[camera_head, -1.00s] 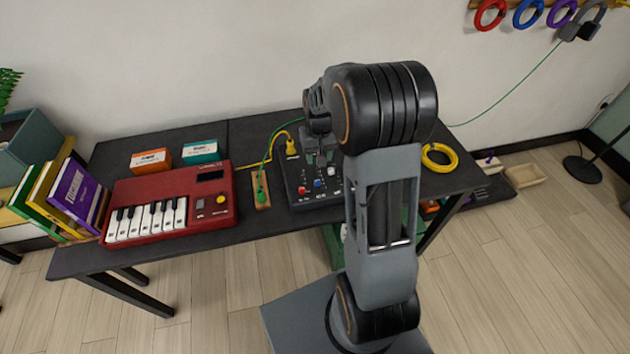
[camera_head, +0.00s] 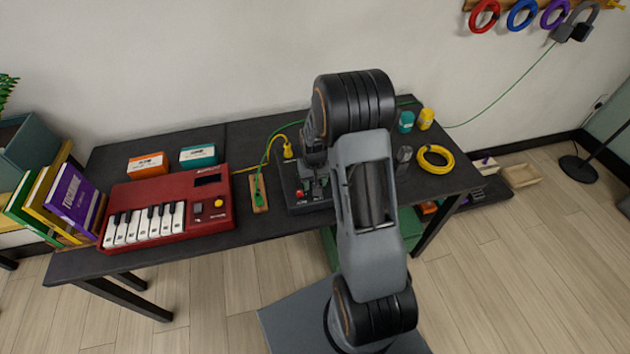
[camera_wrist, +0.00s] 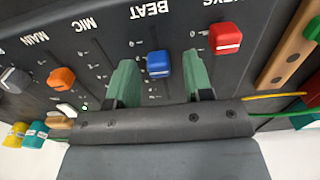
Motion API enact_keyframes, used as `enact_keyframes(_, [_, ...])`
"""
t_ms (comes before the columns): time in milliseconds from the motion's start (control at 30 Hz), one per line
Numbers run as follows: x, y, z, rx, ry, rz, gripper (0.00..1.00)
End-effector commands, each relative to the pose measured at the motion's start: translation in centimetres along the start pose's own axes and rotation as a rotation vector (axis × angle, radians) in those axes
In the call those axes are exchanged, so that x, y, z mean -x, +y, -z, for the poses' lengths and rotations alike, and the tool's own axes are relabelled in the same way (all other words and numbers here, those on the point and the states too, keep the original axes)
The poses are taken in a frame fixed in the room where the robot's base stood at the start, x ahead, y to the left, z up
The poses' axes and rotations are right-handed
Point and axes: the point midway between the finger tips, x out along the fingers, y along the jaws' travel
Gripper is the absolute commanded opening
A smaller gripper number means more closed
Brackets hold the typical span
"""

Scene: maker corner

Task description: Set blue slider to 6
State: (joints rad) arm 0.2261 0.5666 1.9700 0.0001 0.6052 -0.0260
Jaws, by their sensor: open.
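The blue slider (camera_wrist: 158,64) has a blue cap with a white line. It sits in the track by the upside-down BEAT label in the wrist view. My gripper (camera_wrist: 160,72) is open, with one green finger on each side of the blue cap. A gap shows on both sides, and the fingers look apart from it. The scale numbers by the track are too small to read surely. The black mixer (camera_head: 288,180) stands on the table in the head view, where my arm hides the blue slider and much of the panel.
A red slider (camera_wrist: 225,38) is right of the blue one in the wrist view; an orange slider (camera_wrist: 61,78) and a grey one (camera_wrist: 15,80) are left. A green plug (camera_head: 258,198) and a red keyboard (camera_head: 165,205) stand left of the mixer. A yellow cable coil (camera_head: 437,158) lies right.

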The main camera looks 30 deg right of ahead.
Motion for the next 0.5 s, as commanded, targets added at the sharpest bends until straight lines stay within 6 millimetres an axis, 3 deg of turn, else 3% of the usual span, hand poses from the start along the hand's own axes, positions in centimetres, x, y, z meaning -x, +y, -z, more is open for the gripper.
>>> enact_keyframes(100, [0.02,0.01,0.01,0.0,0.0,0.0,0.45])
enact_keyframes(500, [0.04,0.01,0.01,0.0,0.0,0.0,0.07])
